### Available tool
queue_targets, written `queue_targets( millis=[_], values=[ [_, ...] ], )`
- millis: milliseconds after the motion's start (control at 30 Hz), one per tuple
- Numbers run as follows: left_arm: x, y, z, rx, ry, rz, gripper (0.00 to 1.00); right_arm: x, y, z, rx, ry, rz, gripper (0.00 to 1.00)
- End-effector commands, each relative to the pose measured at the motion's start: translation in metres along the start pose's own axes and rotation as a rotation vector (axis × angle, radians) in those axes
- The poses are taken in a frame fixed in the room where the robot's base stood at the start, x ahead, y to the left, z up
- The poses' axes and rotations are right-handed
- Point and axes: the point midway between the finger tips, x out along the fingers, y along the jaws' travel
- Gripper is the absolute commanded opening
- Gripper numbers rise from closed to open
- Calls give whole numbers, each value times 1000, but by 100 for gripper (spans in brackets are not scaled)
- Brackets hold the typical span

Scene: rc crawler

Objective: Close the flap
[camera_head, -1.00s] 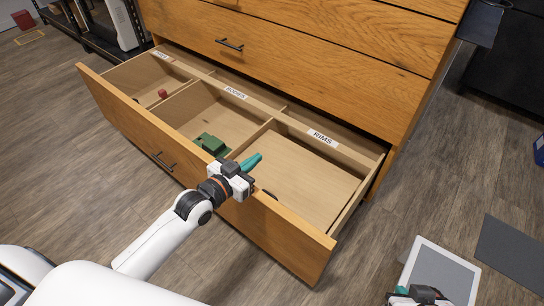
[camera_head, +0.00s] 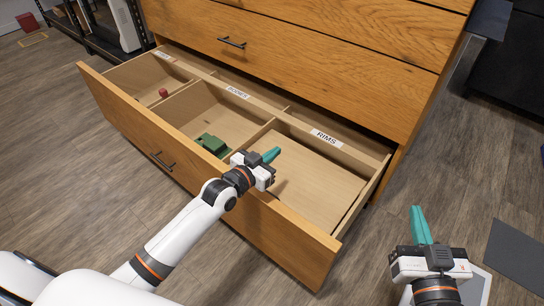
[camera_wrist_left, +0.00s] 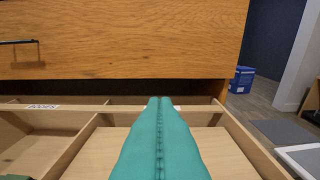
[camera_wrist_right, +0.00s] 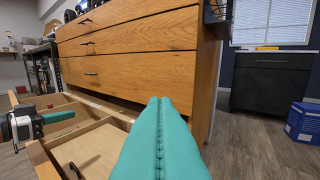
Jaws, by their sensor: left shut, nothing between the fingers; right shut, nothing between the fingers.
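No flap can be clearly made out. A wooden drawer (camera_head: 135,118) stands pulled out from the cabinet (camera_head: 330,62), its divided compartments showing; labels read "BODIES" (camera_head: 237,92) and "RIMS" (camera_head: 327,138). My left gripper (camera_head: 271,154) is shut and empty, above the RIMS compartment (camera_head: 310,188), with its wrist over the drawer's front panel. Its teal fingers fill the middle of the left wrist view (camera_wrist_left: 160,105). My right gripper (camera_head: 419,214) is shut and empty, to the right of the drawer. A dark curved piece (camera_wrist_right: 74,170) shows in the nearest compartment in the right wrist view.
A green block-like part (camera_head: 211,144) lies in the middle compartment and a small red part (camera_head: 163,93) in the left one. A light panel (camera_head: 478,287) is partly behind my right gripper, beside a dark mat (camera_head: 518,258). Wood floor is clear in front of the drawer.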

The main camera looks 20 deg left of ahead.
Motion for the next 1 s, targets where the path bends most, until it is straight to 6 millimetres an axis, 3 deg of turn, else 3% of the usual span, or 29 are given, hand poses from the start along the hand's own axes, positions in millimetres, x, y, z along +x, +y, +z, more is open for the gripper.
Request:
queue_targets(
  millis=[400, 700, 1000],
  values=[
    [-1, 0, -3, 0, 0, 0, 0, 0, 1, 3, 1, -19, 1, 0],
    [-21, 0, -42, 1, 3, 0, 0, 1, 4, 24, 4, -160, 9, 0],
    [-22, 0, -43, 0, 0, 0, 0, 1, 4, 26, 4, -173, 9, 0]
  ],
)
